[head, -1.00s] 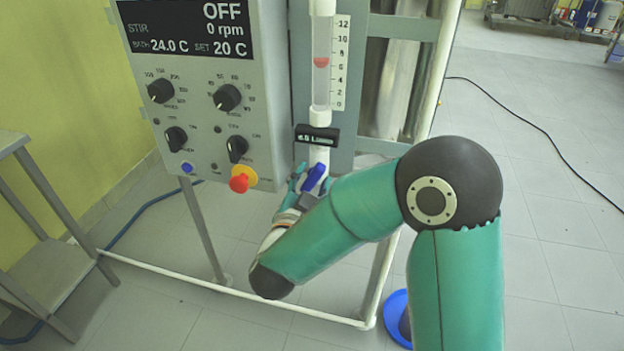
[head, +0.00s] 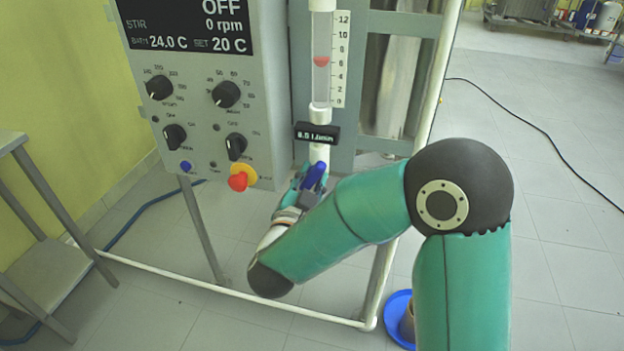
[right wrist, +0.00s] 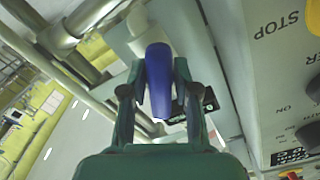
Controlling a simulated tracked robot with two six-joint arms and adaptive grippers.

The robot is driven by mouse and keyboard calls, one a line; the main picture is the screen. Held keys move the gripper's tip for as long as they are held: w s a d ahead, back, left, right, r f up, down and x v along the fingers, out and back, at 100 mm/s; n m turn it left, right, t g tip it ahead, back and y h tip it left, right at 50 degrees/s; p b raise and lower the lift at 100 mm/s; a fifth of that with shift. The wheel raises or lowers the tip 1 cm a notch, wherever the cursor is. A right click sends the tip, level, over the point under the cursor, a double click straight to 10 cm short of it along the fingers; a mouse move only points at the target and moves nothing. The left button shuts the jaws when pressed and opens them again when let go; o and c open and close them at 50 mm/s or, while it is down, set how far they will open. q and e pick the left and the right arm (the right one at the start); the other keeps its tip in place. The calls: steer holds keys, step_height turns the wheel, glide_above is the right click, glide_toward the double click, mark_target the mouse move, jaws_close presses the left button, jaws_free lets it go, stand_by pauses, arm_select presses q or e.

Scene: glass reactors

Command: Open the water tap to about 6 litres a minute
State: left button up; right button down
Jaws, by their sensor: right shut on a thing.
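The blue tap handle (head: 315,175) sits on the white pipe below the flow tube (head: 321,75). My right gripper (head: 303,183) is shut on the handle. In the right wrist view the blue handle (right wrist: 159,80) lies between the two fingers of the gripper (right wrist: 152,97). The small black flow display (head: 318,133) appears to read 6.5 l/min. The red float (head: 321,61) stands between the 6 and 8 marks of the scale. My left gripper is not in view.
The control panel (head: 200,120) with several black knobs and a red stop button (head: 238,182) is left of the tap. A metal side table (head: 45,265) stands at far left. A blue basin (head: 396,308) is on the floor. A black cable (head: 530,120) crosses the floor.

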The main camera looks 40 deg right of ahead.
steer(key=c, duration=1)
jaws_free()
steer(key=v, duration=1.2)
steer(key=shift+w+f, duration=0.1)
